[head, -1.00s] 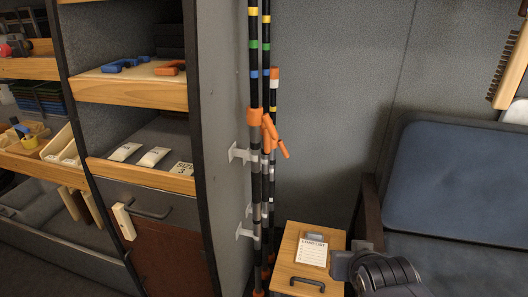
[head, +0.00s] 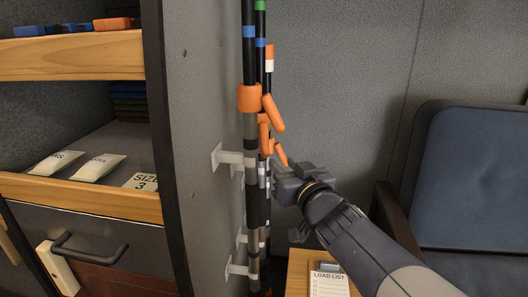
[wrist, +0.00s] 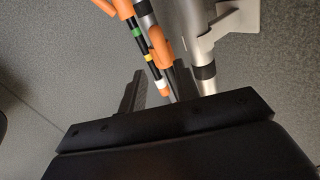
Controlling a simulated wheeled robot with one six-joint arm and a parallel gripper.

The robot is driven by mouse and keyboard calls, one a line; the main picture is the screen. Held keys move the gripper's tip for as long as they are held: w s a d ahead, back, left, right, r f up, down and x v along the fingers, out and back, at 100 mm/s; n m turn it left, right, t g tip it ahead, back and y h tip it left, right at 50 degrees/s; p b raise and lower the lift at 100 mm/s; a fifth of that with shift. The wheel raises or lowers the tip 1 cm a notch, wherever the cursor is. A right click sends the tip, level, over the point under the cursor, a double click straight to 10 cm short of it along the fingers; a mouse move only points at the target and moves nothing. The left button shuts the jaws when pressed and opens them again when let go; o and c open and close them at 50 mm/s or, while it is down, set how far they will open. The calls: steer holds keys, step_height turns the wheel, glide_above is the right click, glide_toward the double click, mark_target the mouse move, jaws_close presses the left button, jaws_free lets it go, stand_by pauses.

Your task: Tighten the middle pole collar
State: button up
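Three striped poles stand close together beside the cabinet. The front pole's orange collar (head: 249,98) has a lever (head: 273,113) slanting out to the right. Lower, an orange piece (head: 264,138), apparently the middle pole's collar and lever, is partly hidden behind the front pole. A smaller orange lever (head: 282,154) tilts out below it. My gripper (head: 282,188) is right of the poles, just below these levers. In the wrist view, my gripper (wrist: 158,92) has its fingers apart, with an orange lever (wrist: 158,46) and striped pole seen between or beyond them. Contact cannot be told.
White brackets (head: 216,157) on the grey cabinet side hold the poles. A wooden stand with a load list (head: 328,285) is below my arm. A blue seat (head: 465,170) stands at right. Shelves and a drawer handle (head: 90,245) are at left. The wall behind is clear.

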mark_target(266, 145)
steer(key=b+x, duration=0.3)
steer(key=x, duration=0.7)
steer(key=shift+w, duration=0.15)
jaws_close()
